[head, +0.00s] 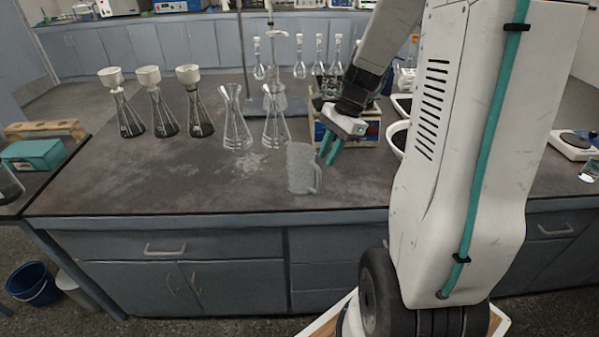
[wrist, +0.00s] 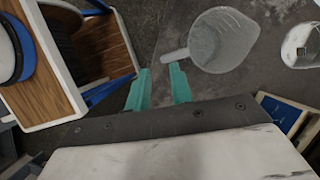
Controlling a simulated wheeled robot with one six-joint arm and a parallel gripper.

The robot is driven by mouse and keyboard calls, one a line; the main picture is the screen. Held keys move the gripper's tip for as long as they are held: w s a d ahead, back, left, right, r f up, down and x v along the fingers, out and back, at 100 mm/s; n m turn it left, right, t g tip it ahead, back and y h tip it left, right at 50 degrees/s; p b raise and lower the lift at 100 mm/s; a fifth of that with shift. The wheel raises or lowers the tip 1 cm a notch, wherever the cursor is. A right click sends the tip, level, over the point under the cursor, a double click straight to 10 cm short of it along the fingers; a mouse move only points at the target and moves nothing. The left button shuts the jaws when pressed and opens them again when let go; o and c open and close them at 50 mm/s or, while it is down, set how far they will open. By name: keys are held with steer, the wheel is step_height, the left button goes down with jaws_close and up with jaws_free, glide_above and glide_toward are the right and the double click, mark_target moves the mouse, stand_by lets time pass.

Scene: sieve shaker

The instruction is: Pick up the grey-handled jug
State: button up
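The grey-handled jug (head: 300,168) stands upright near the front edge of the grey bench, its handle to the right in the head view. In the wrist view the jug (wrist: 222,42) shows from above, with its pale grey handle (wrist: 176,56) pointing left. My gripper (head: 330,156) has two teal fingers and hangs just right of the jug, near the handle. In the wrist view my gripper (wrist: 160,72) is open. The handle's end lies just beyond the fingertips, close to the right finger. Nothing is between the fingers, and I cannot tell whether they touch the handle.
Two empty conical flasks (head: 236,125) stand behind the jug. Several dark-filled flasks with white funnels (head: 160,115) stand at the left. A wood-and-blue device (head: 362,132) and white basins (head: 397,138) sit behind and right of my gripper. The bench front left of the jug is clear.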

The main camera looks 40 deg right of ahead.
mark_target(306, 174)
steer(key=shift+m, duration=0.5)
steer(key=x, duration=0.2)
steer(key=d+x, duration=0.1)
steer(key=x, duration=0.5)
steer(key=shift+w+d+f, duration=0.2)
steer(key=shift+f, duration=0.35)
jaws_close()
